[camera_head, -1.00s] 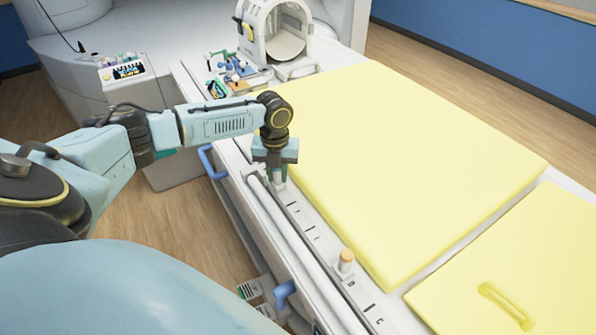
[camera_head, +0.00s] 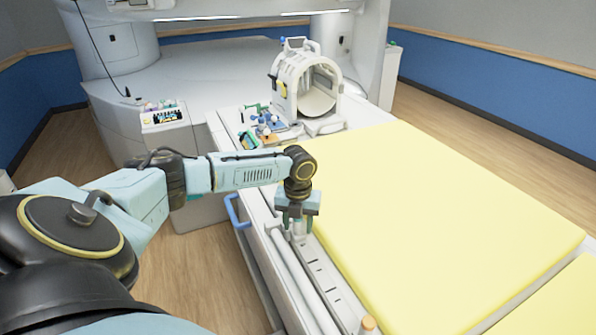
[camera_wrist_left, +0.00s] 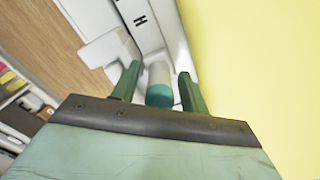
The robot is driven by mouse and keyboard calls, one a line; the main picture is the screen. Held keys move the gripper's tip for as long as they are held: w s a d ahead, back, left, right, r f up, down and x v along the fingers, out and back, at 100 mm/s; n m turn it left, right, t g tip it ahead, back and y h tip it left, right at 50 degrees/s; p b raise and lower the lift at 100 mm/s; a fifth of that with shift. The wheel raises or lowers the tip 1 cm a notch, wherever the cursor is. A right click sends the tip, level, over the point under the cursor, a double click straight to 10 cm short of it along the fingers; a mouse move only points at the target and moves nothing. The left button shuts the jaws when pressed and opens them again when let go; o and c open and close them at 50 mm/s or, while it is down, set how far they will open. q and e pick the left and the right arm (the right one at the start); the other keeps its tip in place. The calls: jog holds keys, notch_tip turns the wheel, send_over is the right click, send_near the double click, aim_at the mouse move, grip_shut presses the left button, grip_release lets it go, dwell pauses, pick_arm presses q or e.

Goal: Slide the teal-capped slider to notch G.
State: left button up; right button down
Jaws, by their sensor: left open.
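The teal-capped slider, a pale post with a teal cap (camera_wrist_left: 159,94), stands between the two green fingers of my left gripper in the left wrist view. My left gripper (camera_head: 297,226) is open, with a finger on either side of the slider; in the wrist view gaps show beside the post (camera_wrist_left: 160,70). In the head view the gripper hides most of the slider. The white notch rail (camera_head: 322,277) runs along the table edge with dark marks. A letter H (camera_wrist_left: 140,20) shows on it in the wrist view; I cannot read a G. My right gripper is not in view.
An orange-capped post (camera_head: 368,325) stands further along the rail, near the bottom edge. The yellow pad (camera_head: 430,220) lies right of the rail. A blue handle (camera_head: 234,210) is on the table's side. A white coil (camera_head: 308,85) and small coloured parts (camera_head: 265,122) stand behind.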

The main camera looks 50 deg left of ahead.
pick_arm(q)
notch_tip(320, 180, up, 13)
jog(key=shift+r+p, duration=0.2)
jog(key=shift+p, duration=0.1)
dwell(0.7)
